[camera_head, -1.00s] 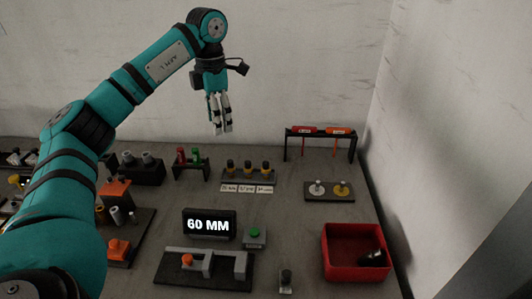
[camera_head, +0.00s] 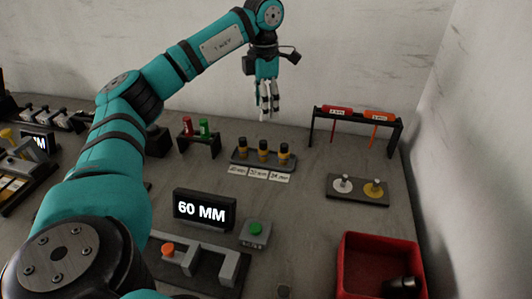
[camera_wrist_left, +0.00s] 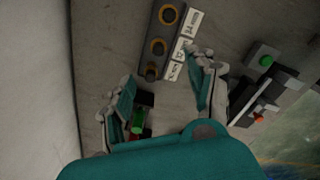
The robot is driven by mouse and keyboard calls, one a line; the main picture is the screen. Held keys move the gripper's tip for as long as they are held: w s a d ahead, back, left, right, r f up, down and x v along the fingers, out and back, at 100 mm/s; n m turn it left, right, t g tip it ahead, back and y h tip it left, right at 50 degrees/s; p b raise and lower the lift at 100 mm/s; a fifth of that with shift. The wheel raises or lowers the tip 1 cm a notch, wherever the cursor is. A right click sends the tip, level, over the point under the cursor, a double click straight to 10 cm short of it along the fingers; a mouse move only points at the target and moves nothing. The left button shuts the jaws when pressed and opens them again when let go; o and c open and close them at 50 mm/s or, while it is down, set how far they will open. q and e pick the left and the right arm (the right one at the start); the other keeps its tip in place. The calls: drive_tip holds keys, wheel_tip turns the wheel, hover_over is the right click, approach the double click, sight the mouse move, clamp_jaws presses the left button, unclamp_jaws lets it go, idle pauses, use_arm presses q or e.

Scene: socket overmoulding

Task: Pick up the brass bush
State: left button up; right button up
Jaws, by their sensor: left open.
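A brass-coloured flanged piece (camera_head: 373,189), which looks like the brass bush, stands on a small dark plate (camera_head: 350,201) at the right of the bench. A similar silver-white piece (camera_head: 342,185) stands left of it on the same plate. My left gripper (camera_head: 265,112) hangs fingers-down at the back, to the left of the plate and above bench height, apart from the bush. In the left wrist view my left gripper (camera_wrist_left: 163,100) has its fingers apart with nothing held. The brass piece is not visible in that view. My right gripper is not in view.
A rack of black-and-brass pieces (camera_head: 263,157) with labels stands near below my left gripper. A black stand with red and orange tools (camera_head: 354,116) is behind the plate. A red bin (camera_head: 345,250) is in front. The "60 MM" display (camera_head: 204,210) stands front centre.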

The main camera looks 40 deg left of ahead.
sight(263, 142)
use_arm(q)
drive_tip(key=f, duration=0.9)
drive_tip(key=shift+s+f, duration=0.2)
drive_tip(key=f, duration=0.5)
drive_tip(key=shift+w+a, duration=0.2)
drive_tip(key=shift+a, duration=0.05)
drive_tip(key=c, duration=1)
drive_tip(key=shift+r, duration=0.1)
drive_tip(key=shift+c, duration=0.2)
